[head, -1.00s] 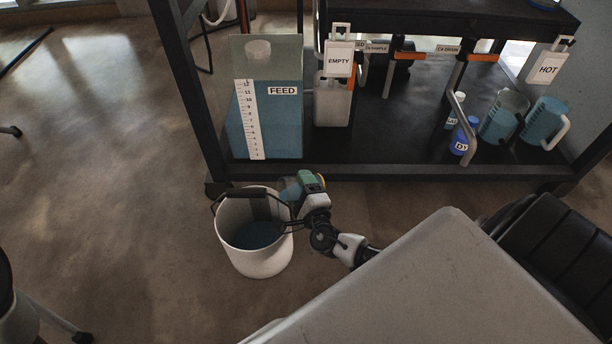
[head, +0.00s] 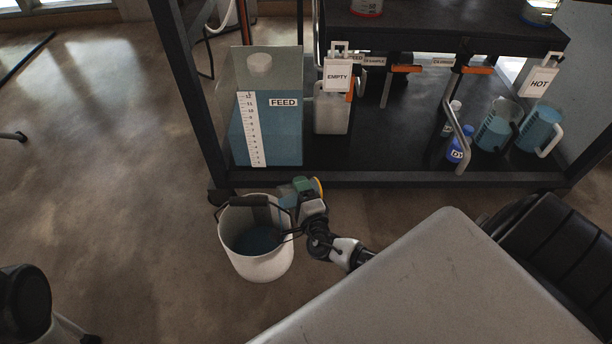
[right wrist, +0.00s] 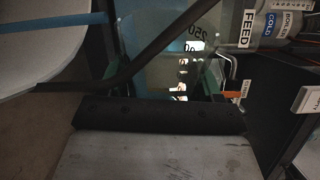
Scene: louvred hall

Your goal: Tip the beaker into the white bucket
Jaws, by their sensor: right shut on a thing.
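The white bucket (head: 262,266) stands on the floor in front of the black cart, with a dark blue surface (head: 258,240) inside and a dark grip on its handle. My right gripper (head: 303,202) is at the bucket's right rim, shut on the beaker (head: 285,199), which is small and mostly hidden behind the gripper in the head view. In the right wrist view the clear beaker (right wrist: 150,58) shows a 250 mark. The bucket (right wrist: 45,50) is at the left there, with a dark curved bar in front. I cannot tell the beaker's exact tilt. My left gripper is not in view.
The cart's lower shelf (head: 390,150) holds a blue FEED tank (head: 265,132), a white jug (head: 331,115), bottles (head: 457,145) and blue jugs (head: 541,130). A grey surface (head: 440,280) fills the lower right beside a black seat (head: 552,245).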

